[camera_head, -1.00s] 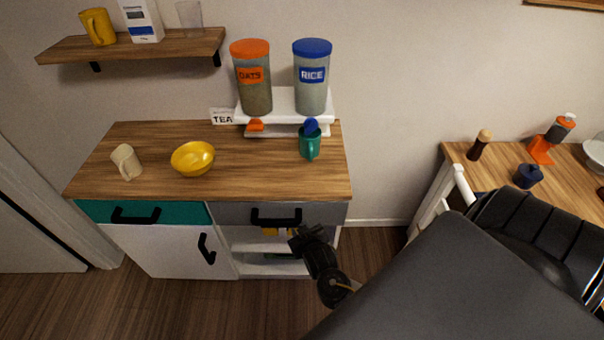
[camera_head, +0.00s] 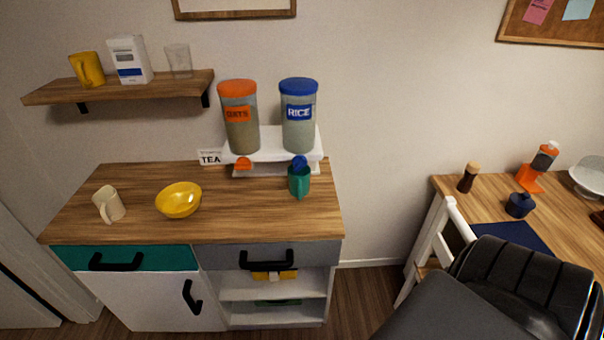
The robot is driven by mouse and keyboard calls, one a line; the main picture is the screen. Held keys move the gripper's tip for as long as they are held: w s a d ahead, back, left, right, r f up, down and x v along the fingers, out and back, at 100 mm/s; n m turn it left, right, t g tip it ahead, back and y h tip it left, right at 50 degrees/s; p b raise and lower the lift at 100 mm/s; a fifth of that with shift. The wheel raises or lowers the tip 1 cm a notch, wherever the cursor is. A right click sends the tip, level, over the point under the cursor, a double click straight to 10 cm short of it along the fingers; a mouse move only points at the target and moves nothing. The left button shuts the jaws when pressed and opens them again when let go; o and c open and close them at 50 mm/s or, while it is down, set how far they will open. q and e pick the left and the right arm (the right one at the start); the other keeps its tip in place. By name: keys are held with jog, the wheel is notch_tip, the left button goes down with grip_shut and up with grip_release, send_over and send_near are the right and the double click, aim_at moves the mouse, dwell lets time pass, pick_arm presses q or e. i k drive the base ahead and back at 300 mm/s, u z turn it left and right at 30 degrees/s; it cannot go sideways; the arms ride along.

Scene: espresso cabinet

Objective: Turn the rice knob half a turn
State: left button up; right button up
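The rice dispenser (camera_head: 299,122) is a clear cylinder with a blue lid and a blue RICE label. It stands on a white stand (camera_head: 275,146) at the back of the wooden cabinet top. Its blue rice knob (camera_head: 299,162) is low on the stand's front, partly hidden behind a green mug (camera_head: 299,181) standing in front of it. The oats dispenser (camera_head: 241,130), with an orange lid and orange knob (camera_head: 243,163), stands to its left. Neither gripper shows in the view now. Part of my dark body fills the lower right.
A TEA card (camera_head: 209,158) stands beside the stand. A wall shelf (camera_head: 130,88) is above left. A wooden table (camera_head: 432,190) is at the right.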

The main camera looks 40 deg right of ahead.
aim_at(299, 161)
jog(key=k, duration=0.65)
jog(key=u, duration=0.3)
jog(key=i, duration=1.45)
jog(key=z, duration=0.9)
